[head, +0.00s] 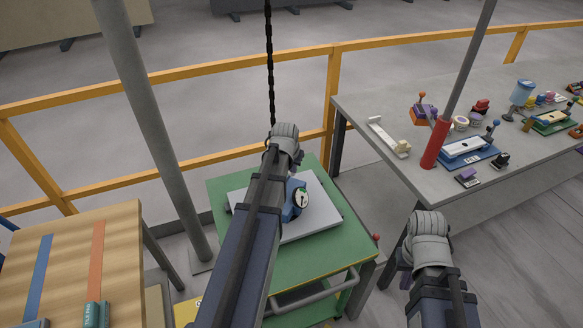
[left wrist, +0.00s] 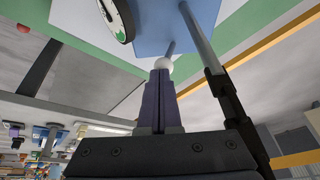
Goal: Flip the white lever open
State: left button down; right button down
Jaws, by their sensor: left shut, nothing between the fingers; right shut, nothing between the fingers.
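In the left wrist view, a round white knob (left wrist: 163,63) sits on a thin grey-blue stem above a blue plate (left wrist: 158,25). My left gripper (left wrist: 165,74) is shut and empty, with its purple fingertips right at the knob. I cannot tell whether they touch it. In the head view, the blue device (head: 289,212) with a round dial (head: 301,200) sits on a grey slab (head: 322,216). My left arm hides part of the device and the knob. My right gripper (head: 404,268) is shut at the lower right, largely hidden by its wrist, away from the device.
The slab lies on a green cart (head: 226,188) with a handle. A grey pole (head: 150,120) stands left of it. A grey table (head: 400,187) at right holds several small devices and a red-based post (head: 436,143). A wooden table (head: 70,262) is at left, a yellow rail (head: 200,71) behind.

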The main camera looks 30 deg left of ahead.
dwell(0.4)
pick_arm(q)
jog(key=shift+a+f, duration=0.15)
jog(key=shift+a, duration=0.4)
jog(key=shift+s+a, duration=0.15)
jog(key=shift+a+r, duration=0.15)
jog(key=shift+r, duration=0.2)
jog(key=d+p+v, duration=0.1)
jog(key=p+v, duration=1.1)
jog(key=shift+r, duration=0.4)
